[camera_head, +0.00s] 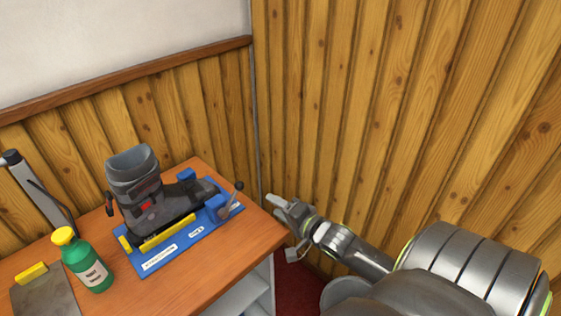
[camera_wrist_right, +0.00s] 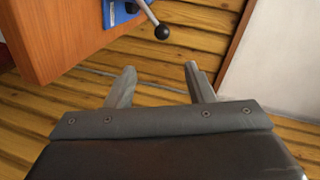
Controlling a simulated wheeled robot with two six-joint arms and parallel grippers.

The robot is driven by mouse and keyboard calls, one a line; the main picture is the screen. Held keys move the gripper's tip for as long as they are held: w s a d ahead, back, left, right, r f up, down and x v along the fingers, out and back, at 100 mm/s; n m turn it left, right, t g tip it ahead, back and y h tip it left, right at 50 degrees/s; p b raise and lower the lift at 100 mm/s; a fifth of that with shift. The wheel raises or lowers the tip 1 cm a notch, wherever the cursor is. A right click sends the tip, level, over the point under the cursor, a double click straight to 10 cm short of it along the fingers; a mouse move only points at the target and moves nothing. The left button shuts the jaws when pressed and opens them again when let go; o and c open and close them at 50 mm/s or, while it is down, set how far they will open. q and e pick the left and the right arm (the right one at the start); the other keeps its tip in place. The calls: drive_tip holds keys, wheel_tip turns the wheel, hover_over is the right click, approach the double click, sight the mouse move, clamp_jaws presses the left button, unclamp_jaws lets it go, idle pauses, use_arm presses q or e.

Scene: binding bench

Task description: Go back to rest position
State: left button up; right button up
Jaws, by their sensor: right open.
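My right gripper (camera_head: 278,207) is just off the bench's right end, beside the wooden wall, with nothing held. In the right wrist view its two fingers (camera_wrist_right: 158,78) are spread apart with only planks between them. A grey boot (camera_head: 140,190) sits on a blue jig (camera_head: 190,240) on the bench (camera_head: 245,255). The jig's lever with a dark ball knob (camera_head: 239,186) stands at its right end, a little left of my right gripper. The knob also shows in the right wrist view (camera_wrist_right: 162,32), beyond the fingers. My left gripper is out of view.
A green bottle with a yellow cap (camera_head: 88,265) and a grey plate with a yellow handle (camera_head: 45,295) are at the front left. A grey post (camera_head: 38,195) stands at the far left. Plank walls (camera_head: 360,110) close in behind and right. White shelving (camera_head: 250,295) is below the bench.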

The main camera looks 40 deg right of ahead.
drive_tip(key=shift+s+r, duration=0.1)
drive_tip(key=shift+s, duration=0.2)
idle(0.4)
drive_tip(key=s+d+f+n+g+h+b, duration=0.1)
drive_tip(key=s+f+n+g, duration=0.2)
drive_tip(key=f, duration=0.8)
drive_tip(key=s+d+f+n+g+h+b, duration=0.1)
drive_tip(key=s+f+g, duration=0.1)
drive_tip(key=s+f, duration=0.65)
drive_tip(key=s+d+f+n+g+h+b, duration=0.1)
drive_tip(key=d+f+n+g, duration=0.15)
drive_tip(key=f, duration=1.15)
drive_tip(key=s+a+f+n+g, duration=0.2)
drive_tip(key=s+a+f, duration=0.2)
drive_tip(key=s+f, duration=0.2)
drive_tip(key=s+a+f+n+g+y+b, duration=0.1)
drive_tip(key=s+a+f+n+g, duration=0.1)
drive_tip(key=s+f, duration=0.4)
drive_tip(key=s+a+f+n+g+b, duration=0.1)
drive_tip(key=s+a+f+n+g, duration=0.2)
drive_tip(key=s, duration=1)
drive_tip(key=a+f+n, duration=0.1)
drive_tip(key=a+f, duration=0.2)
drive_tip(key=shift+a+f+y, duration=0.25)
drive_tip(key=shift+a+y, duration=0.15)
